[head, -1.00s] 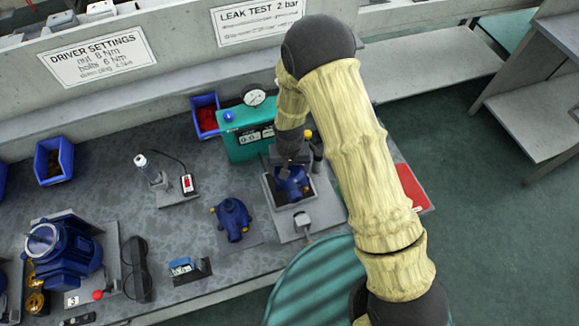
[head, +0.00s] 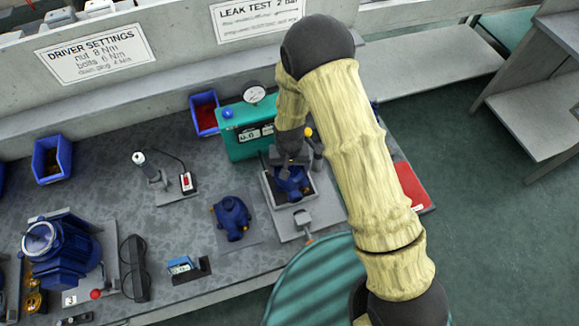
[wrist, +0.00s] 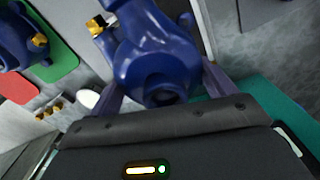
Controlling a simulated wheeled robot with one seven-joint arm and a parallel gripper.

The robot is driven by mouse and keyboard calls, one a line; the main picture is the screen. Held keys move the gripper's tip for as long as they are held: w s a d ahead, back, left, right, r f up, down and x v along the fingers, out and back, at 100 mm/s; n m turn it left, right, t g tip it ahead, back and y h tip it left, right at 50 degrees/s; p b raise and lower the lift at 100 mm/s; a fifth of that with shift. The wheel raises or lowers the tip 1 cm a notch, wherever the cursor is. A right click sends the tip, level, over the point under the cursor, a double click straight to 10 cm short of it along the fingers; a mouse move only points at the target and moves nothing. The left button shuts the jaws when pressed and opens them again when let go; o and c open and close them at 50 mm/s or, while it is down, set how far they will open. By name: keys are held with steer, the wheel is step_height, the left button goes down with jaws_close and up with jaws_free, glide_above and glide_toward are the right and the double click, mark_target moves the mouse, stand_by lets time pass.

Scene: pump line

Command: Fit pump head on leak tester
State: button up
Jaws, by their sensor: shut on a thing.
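A blue pump head (head: 294,181) is between the fingers of my gripper (head: 290,166), at the grey nest plate (head: 306,213) of the leak tester. The tester's teal box (head: 240,147) with a round gauge stands just behind. In the wrist view my gripper (wrist: 163,88) is shut on the blue pump head (wrist: 150,55), with a finger on each side. The pump head's round opening faces the wrist camera, and a brass fitting shows at its upper left. My gripper and arm hide part of the nest, so I cannot tell whether the pump head is fully seated.
A second blue pump head (head: 231,217) stands on a grey mat to the left. Another blue part (wrist: 14,42) is by a green and red mat in the wrist view.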

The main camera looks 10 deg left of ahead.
steer(key=shift+f+b, duration=1.1)
steer(key=shift+f, duration=0.4)
stand_by(0.3)
steer(key=o, duration=1)
steer(key=shift+r+p, duration=3.2)
steer(key=shift+r, duration=1.3)
